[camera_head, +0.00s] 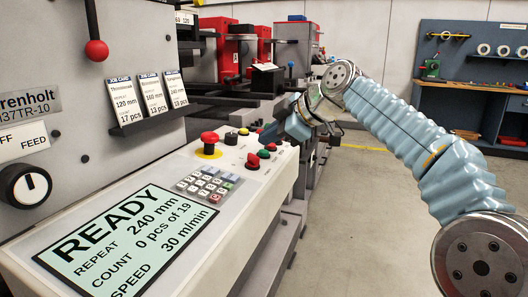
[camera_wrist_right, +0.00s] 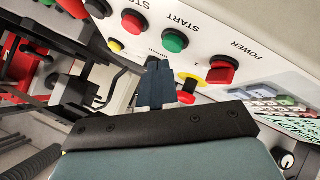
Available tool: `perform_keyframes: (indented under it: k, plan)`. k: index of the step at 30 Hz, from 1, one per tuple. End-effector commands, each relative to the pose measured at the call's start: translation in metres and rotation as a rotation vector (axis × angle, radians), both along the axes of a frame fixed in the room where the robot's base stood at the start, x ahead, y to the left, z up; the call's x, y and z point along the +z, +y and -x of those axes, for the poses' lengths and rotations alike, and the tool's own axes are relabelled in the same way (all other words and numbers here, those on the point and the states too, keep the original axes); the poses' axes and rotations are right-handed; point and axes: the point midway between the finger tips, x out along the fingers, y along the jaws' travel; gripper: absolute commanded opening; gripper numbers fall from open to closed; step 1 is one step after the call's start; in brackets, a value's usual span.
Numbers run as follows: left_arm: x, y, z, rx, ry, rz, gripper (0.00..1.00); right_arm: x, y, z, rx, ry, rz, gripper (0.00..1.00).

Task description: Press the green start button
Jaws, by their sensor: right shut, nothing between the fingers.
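The green start button (camera_head: 264,154) sits on the sloped light panel, between two red buttons. In the right wrist view the green button (camera_wrist_right: 175,41) shows under the word START. My right gripper (camera_head: 268,134) hangs over the panel's far part, just beyond the buttons in the head view. In the right wrist view its dark fingers (camera_wrist_right: 155,82) are closed together with nothing in them. Their tips appear close to the green button, but a gap shows in the picture; I cannot tell the height. My left gripper is not in view.
A red emergency stop (camera_head: 209,138) on yellow, black knobs (camera_head: 231,138) and a keypad (camera_head: 208,183) are nearby. The display (camera_head: 125,240) reads READY. Floor at right is clear.

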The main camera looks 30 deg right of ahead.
Motion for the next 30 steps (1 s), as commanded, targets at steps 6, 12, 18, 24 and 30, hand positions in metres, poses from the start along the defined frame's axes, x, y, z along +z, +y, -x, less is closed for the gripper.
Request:
perform_keyframes:
  k: [6,12,18,24,30]
  plan:
    - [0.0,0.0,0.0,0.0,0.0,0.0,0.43,0.0,0.0,0.0,0.0,0.0,0.0,0.0]
    - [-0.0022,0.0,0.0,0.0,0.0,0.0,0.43,-0.0021,0.0001,-0.0002,0.0,0.0,0.0,0.0]
    - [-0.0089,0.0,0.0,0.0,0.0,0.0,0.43,-0.0091,0.0007,-0.0009,0.0,0.0,0.0,0.0]
    - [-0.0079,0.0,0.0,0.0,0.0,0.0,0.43,-0.0081,0.0008,-0.0009,0.0,0.0,0.0,0.0]
    - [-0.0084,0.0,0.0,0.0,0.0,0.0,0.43,-0.0087,0.0008,-0.0009,0.0,0.0,0.0,0.0]
